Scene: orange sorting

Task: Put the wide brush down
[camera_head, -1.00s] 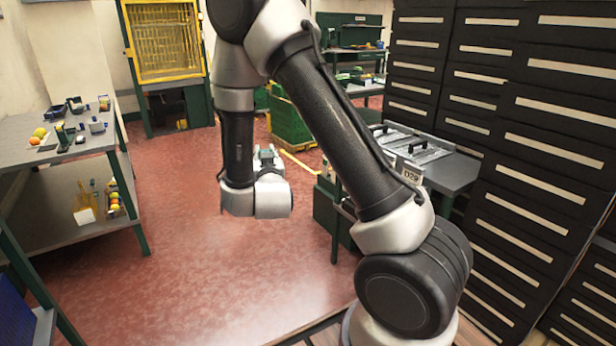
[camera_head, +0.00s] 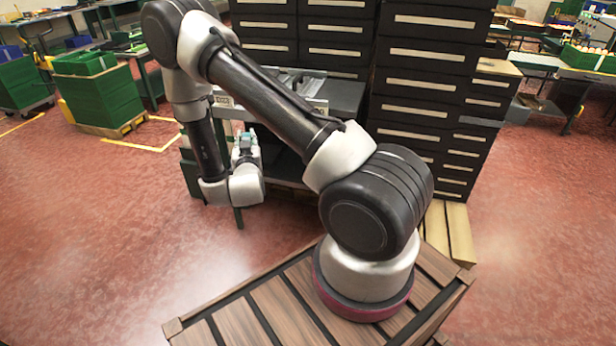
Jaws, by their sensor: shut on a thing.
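My gripper (camera_head: 246,148) is at the end of my arm, left of the picture's middle, in front of the grey table by the drawer cabinets. It points away from me and is small and partly hidden by my wrist. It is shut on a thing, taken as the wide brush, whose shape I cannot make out. The grey table (camera_head: 345,97) is partly hidden behind my arm.
Black drawer cabinets (camera_head: 432,75) stand behind and right of the table. Green crates (camera_head: 98,92) on a pallet stand at the left. A workbench (camera_head: 585,75) is at the far right. The red floor (camera_head: 90,215) at left is clear.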

